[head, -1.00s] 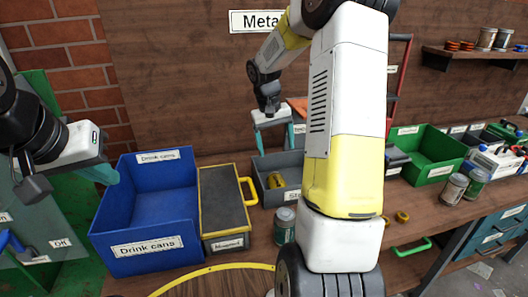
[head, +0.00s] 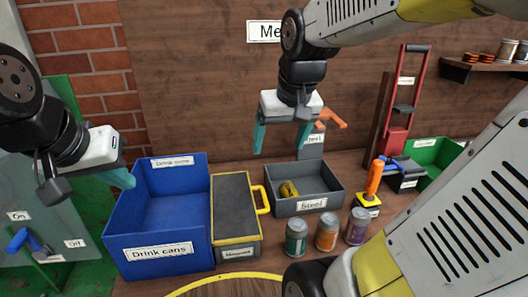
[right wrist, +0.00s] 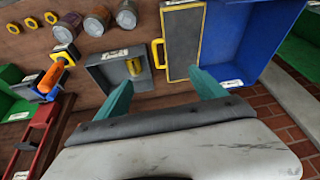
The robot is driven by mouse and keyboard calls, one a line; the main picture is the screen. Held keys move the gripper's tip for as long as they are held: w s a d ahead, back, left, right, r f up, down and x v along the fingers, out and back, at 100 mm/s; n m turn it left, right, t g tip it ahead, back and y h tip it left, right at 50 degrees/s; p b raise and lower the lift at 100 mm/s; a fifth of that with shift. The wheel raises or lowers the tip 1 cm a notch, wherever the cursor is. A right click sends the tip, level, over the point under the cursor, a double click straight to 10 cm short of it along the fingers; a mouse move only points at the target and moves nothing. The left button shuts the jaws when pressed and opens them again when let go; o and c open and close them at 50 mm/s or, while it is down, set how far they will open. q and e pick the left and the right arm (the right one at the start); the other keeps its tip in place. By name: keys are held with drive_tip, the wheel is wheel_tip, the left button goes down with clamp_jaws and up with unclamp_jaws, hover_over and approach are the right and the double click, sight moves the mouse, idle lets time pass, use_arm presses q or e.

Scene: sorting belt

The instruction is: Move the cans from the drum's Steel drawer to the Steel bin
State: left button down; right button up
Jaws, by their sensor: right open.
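A grey open bin (head: 334,188) with a "Steel" label stands on the bench; it also shows in the right wrist view (right wrist: 97,75). One yellowish can (head: 289,189) lies in it, seen also in the right wrist view (right wrist: 134,66). A green can (head: 296,240), an orange can (head: 326,233) and a purple can (head: 357,227) stand upright in front of it. My right gripper (head: 280,148) is open and empty, above and behind the bin. My left gripper (head: 120,180) hangs left of the blue bin; its jaw gap is unclear. I cannot make out the drum's Steel drawer.
A blue "Drink cans" bin (head: 120,222) and a dark, yellow-edged box (head: 236,205) with a yellow handle stand left of the grey bin. An orange-handled tool (head: 374,180), a red frame (head: 398,135) and a green bin (head: 432,155) are to the right. My own arm covers the lower right.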

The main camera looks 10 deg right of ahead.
drive_tip(key=s+a+t+y, duration=0.1)
drive_tip(key=s+a, duration=0.1)
drive_tip(key=s, duration=0.4)
drive_tip(key=shift+s+a+t+y, duration=0.3)
drive_tip(key=shift+s+a+t, duration=0.05)
drive_tip(key=shift+a+t, duration=0.05)
